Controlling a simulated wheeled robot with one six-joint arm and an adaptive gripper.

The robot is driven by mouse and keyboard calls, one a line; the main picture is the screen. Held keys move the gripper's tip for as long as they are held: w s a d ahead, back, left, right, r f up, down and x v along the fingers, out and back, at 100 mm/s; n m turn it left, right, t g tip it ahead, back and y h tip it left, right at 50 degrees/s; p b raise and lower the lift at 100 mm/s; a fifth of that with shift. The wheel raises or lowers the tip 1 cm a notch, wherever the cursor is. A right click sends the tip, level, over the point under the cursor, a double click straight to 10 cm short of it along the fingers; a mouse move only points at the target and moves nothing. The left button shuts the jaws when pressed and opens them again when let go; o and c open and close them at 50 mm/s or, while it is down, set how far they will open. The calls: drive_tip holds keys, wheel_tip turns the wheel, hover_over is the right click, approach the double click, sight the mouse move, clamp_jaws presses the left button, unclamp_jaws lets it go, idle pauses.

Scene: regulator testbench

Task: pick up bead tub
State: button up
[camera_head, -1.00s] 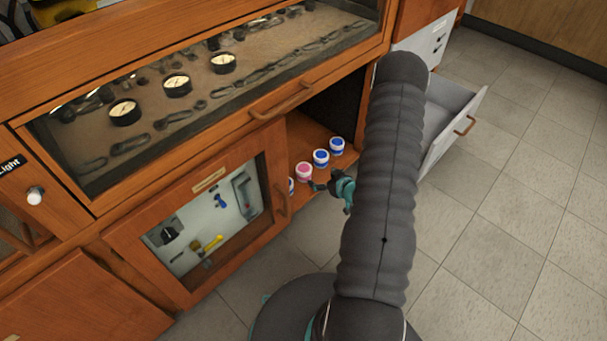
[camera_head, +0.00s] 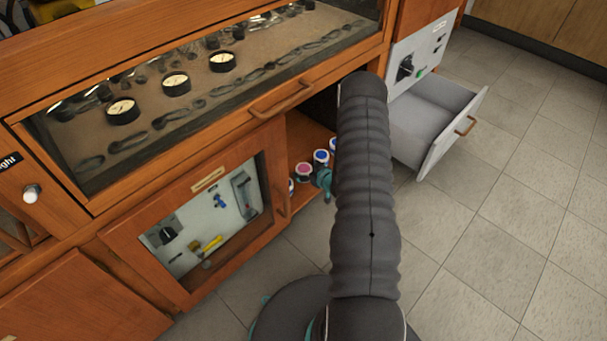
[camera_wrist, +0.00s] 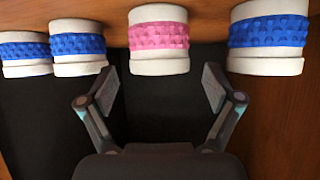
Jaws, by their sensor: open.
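Several white tubs with coloured beaded bands stand in a row on the shelf in the open lower cupboard. The pink-banded tub (camera_head: 304,169) stands among blue-banded ones (camera_head: 321,156). In the wrist view the pink tub (camera_wrist: 158,38) is at the top centre, with one blue tub (camera_wrist: 269,34) on its right and two blue tubs (camera_wrist: 79,46) on its left. My gripper (camera_wrist: 159,90) is open and empty. Its fingers are spread just short of the pink tub, which lines up with the gap between them. In the head view my arm hides most of my gripper and part of a blue tub.
The cupboard door (camera_head: 180,275) stands open on the left. A grey drawer (camera_head: 435,120) is pulled out to the right of my arm. The glass-topped bench with gauges (camera_head: 176,84) overhangs the shelf. Tiled floor (camera_head: 510,200) is clear on the right.

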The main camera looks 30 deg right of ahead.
sight(303, 168)
drive_tip(key=shift+x, duration=1.1)
drive_tip(key=c, duration=1.3)
drive_tip(key=shift+r, duration=0.15)
